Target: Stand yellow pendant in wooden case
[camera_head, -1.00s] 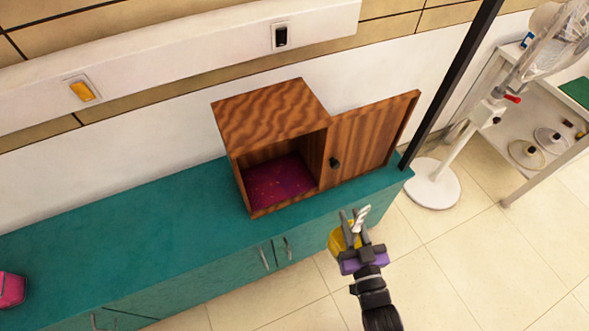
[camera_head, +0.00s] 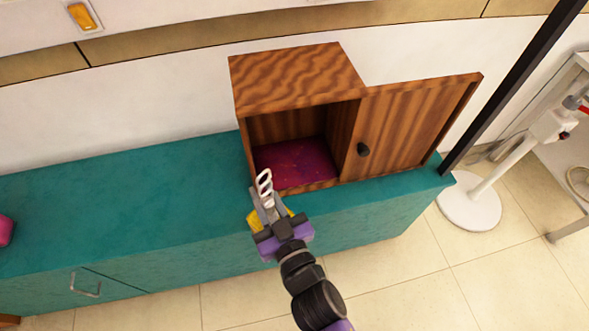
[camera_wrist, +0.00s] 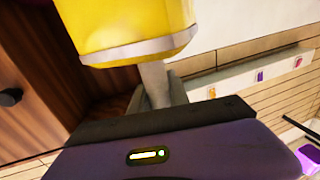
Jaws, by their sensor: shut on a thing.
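The wooden case (camera_head: 295,85) stands on the teal counter with its front open. Its door (camera_head: 412,128) is swung out to the right, and its floor (camera_head: 297,165) is dark red-purple and bare. My gripper (camera_head: 268,207) is in front of the case's opening, near its lower left corner. It is shut on the yellow pendant (camera_head: 254,221), which is mostly hidden behind the gripper in the head view. Pale loops (camera_head: 264,184) stick up past the fingers. In the wrist view the yellow pendant (camera_wrist: 125,25) fills the top, with a grey stem (camera_wrist: 154,83) running down to the fingers.
The teal counter (camera_head: 120,195) is clear left of the case, with a pink object (camera_head: 5,230) at the far left. A dark post (camera_head: 515,85) rises just right of the door. A white stand base (camera_head: 470,203) is on the floor beyond.

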